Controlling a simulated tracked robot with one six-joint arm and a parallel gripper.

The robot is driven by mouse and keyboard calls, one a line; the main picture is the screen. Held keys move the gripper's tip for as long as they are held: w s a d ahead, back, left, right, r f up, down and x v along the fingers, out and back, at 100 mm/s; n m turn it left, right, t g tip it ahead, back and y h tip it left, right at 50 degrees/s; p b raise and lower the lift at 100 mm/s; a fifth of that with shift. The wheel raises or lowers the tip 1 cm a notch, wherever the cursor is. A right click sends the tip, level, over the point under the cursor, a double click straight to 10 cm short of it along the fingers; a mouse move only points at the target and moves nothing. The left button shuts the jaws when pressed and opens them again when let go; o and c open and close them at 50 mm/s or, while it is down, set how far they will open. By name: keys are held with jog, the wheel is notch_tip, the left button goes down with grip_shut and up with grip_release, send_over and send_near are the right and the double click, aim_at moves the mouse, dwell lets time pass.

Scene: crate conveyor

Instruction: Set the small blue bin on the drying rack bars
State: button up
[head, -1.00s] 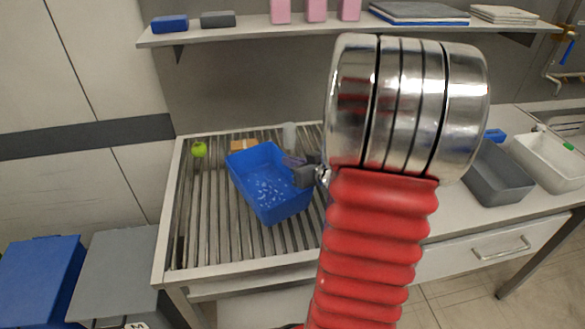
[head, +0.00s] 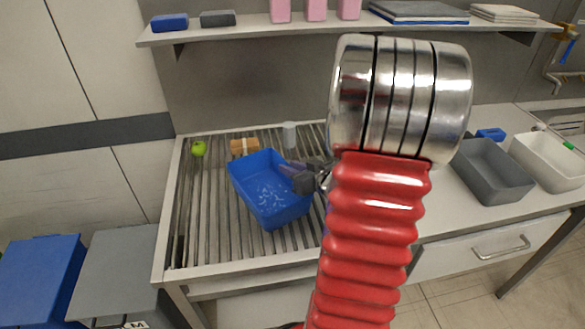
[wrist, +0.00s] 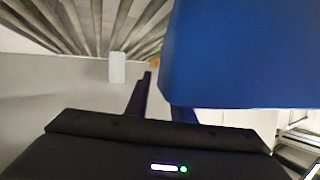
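The small blue bin (head: 268,212) is over the drying rack bars (head: 208,210), its open top up and turned at an angle. Whether its base touches the bars cannot be told. My gripper (head: 294,172) is at the bin's right rim and seems shut on its wall. In the wrist view the bin (wrist: 240,55) fills the upper right. One finger of my gripper (wrist: 165,92) shows beside the bin wall and the other is partly hidden behind it.
A green ball (head: 198,149), a brown block (head: 244,146) and a pale cup (head: 289,134) stand along the rack's back edge. A grey tub (head: 495,180) and a white tub (head: 550,165) are on the counter at right. A shelf (head: 240,35) runs above.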

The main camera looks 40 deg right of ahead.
jog(key=shift+r, duration=0.1)
jog(key=shift+s+r, duration=0.25)
jog(key=shift+s, duration=0.2)
jog(key=v, duration=1.1)
jog(key=shift+w, duration=0.1)
dwell(0.6)
